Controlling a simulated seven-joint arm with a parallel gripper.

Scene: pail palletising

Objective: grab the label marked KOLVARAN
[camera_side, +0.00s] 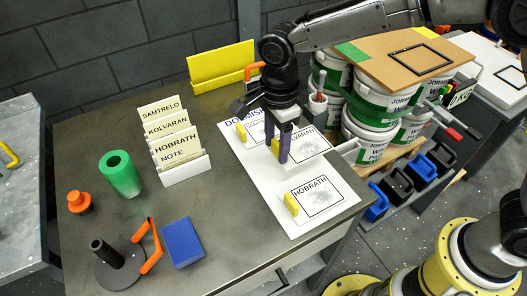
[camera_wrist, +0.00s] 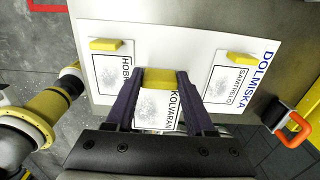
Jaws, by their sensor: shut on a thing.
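The KOLVARAN label (camera_side: 312,143) is a white card with a black frame, a grey print and a yellow grip block (camera_wrist: 160,80). My gripper (camera_side: 281,157) is shut on that block; in the wrist view the two purple fingers (camera_wrist: 160,77) press it from both sides. The card appears a little above the white DOLMISKA board (camera_side: 258,172); the exact gap cannot be told. Its lower end is hidden by my gripper in the wrist view. The HOBRATH label (camera_side: 318,193) and the SAMTRELO label (camera_wrist: 232,82) lie on the board either side.
A card holder (camera_side: 183,168) with SAMTRELO, KOLVARAN and HOBRATH cards stands left of the board. Stacked pails (camera_side: 372,120) stand to the right.

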